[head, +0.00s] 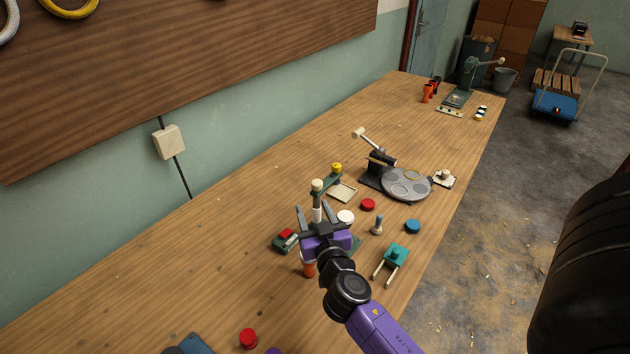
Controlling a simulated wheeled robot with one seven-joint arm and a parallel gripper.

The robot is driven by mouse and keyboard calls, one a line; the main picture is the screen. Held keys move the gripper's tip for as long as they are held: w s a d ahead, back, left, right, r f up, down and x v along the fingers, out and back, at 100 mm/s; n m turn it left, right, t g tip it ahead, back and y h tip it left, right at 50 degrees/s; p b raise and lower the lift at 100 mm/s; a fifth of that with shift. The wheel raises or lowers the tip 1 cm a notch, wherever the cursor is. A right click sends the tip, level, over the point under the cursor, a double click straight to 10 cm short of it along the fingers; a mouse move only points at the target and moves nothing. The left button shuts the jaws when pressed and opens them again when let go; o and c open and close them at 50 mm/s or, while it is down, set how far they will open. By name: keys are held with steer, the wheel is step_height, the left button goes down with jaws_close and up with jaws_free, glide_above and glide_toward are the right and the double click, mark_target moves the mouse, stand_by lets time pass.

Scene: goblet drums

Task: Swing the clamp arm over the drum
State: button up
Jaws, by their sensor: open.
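My gripper (317,214) is open, its two dark fingers pointing away over the table. Between and just beyond the fingers stands a light post with a cream knob (317,185) on top; I cannot tell whether the fingers touch it. A green bar (327,183), which looks like the clamp arm, runs from near this knob toward a yellow knob (337,168) at the back right. An orange-brown piece (309,269), perhaps the drum, shows just below my gripper, mostly hidden by it. The fixture's base is also largely hidden behind my gripper.
Close by are a green box with a red top (286,240), a white disc (346,217), a small bolt-like post (377,226) and a teal piece with two pegs (395,256). A grey round plate device (407,184) stands beyond. The table's left side is mostly clear.

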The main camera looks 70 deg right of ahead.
mark_target(318, 186)
steer(key=d, duration=0.1)
steer(key=d+r+m+g+h, duration=0.1)
steer(key=d, duration=0.1)
steer(key=d+r+m, duration=0.1)
steer(key=shift+w+d+r+h, duration=0.1)
steer(key=shift+d+r+h, duration=0.05)
steer(key=shift+h, duration=0.25)
steer(key=p+x, duration=0.2)
steer(key=x, duration=0.5)
steer(key=shift+d, duration=0.25)
steer(key=shift+w, duration=0.1)
jaws_close()
stand_by(0.6)
